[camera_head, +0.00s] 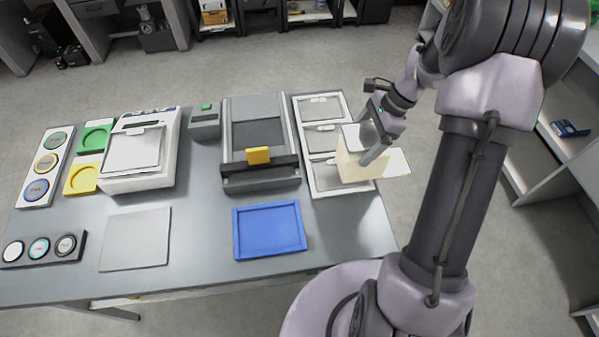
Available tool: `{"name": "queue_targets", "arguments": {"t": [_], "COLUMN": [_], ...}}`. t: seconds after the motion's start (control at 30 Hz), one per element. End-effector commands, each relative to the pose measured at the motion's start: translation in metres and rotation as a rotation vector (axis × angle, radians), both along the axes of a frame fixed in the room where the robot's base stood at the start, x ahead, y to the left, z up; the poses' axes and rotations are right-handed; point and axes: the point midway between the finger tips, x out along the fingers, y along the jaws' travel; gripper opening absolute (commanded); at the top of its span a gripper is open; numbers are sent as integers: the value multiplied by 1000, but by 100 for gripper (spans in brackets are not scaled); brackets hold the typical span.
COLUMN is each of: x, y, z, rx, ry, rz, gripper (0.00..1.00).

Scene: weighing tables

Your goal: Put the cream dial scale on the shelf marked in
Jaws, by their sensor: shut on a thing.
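My gripper (378,146) is shut on the cream dial scale (352,166). The scale is a cream box with a flat pale plate, seen near the table's right edge. It overlaps the white three-panel tray in the picture, and I cannot tell whether it touches it. Its dial face does not show. A pale shelf unit (546,192) stands at the far right, partly behind my arm. I can read no "in" mark on any shelf.
The grey table (190,230) carries a white three-panel tray (299,122), a grey device with a yellow block (258,155), a blue tray (269,230), a white scale (155,178) and round discs at left. A blue item (568,128) lies on the right shelf unit. Floor between is clear.

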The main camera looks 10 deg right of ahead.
Motion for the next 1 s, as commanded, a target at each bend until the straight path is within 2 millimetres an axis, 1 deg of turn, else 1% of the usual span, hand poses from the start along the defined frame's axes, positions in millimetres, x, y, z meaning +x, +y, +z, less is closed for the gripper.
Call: {"name": "queue_targets", "arguments": {"t": [0.17,0.4,0.53,0.6,0.67,0.77,0.9,1.0], "x": [-26,-75,-97,-103,-106,-108,-108,-107], "y": [28,77,99,106,109,110,110,110], "z": [-6,-14,-16,-16,-16,-27,-52,-51], "rx": [1,0,0,1,0,0,1,0], "ry": [-1,-2,-1,-1,-1,1,2,0], "rz": [2,4,3,2,2,1,1,1], "gripper": [11,11,11,11,11,11,11,11]}}
